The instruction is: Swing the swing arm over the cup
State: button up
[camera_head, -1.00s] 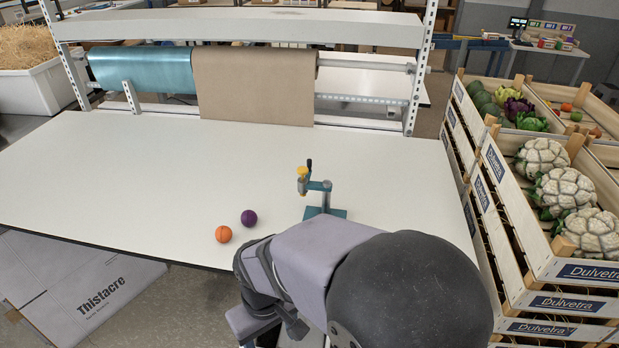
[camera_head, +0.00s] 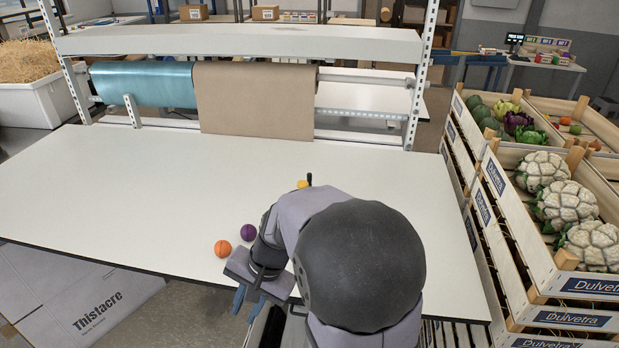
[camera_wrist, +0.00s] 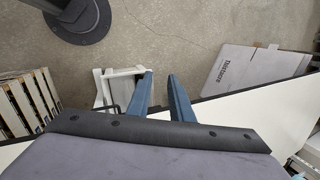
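The device with the swing arm is mostly hidden behind my arm in the head view. Only its yellow part (camera_head: 302,184) and a black upright handle (camera_head: 309,179) show above my arm. No cup can be made out. My gripper (camera_head: 245,306) points down at the table's front edge, left of and nearer than the device. In the wrist view, its two blue fingers (camera_wrist: 160,78) are apart with nothing between them; floor shows beyond.
An orange ball (camera_head: 222,248) and a purple ball (camera_head: 248,232) lie on the white table (camera_head: 130,185), close to my arm's left. Crates of vegetables (camera_head: 545,255) stand at the right. A cardboard box (camera_head: 85,290) is on the floor at left. The table's left half is clear.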

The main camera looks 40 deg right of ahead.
jog(key=w+d+r+m+t+y, duration=0.1)
jog(key=w+d+r+m+t, duration=0.2)
jog(key=w+d+m, duration=0.45)
jog(key=w+d+r+m+t, duration=0.2)
jog(key=w+d+m, duration=0.1)
jog(key=d, duration=0.3)
jog(key=w+d+r+m+t+h+b, duration=0.1)
jog(key=w+d+r+m+t, duration=0.1)
jog(key=w+d+m, duration=0.2)
jog(key=w+d+r+m+t+h, duration=0.1)
jog(key=w+d+r+m+t, duration=0.1)
jog(key=d+m, duration=0.4)
jog(key=shift+w+d+r+m+t, duration=0.25)
jog(key=shift+w+d, duration=0.3)
jog(key=shift+d, duration=0.25)
jog(key=shift+w+d+r+m+t, duration=0.15)
jog(key=shift+w+d+t, duration=0.1)
jog(key=shift+w+d, duration=0.4)
jog(key=m+t+h+b, duration=0.1)
jog(key=m+h, duration=0.1)
jog(key=m, duration=0.2)
send_near(310, 174)
jog(key=x, duration=0.3)
jog(key=shift+p+x, duration=1)
jog(key=shift+x, duration=1.45)
jog(key=shift+p+x, duration=0.45)
jog(key=shift+x, duration=0.7)
jog(key=shift+c, duration=0.7)
grip_shut()
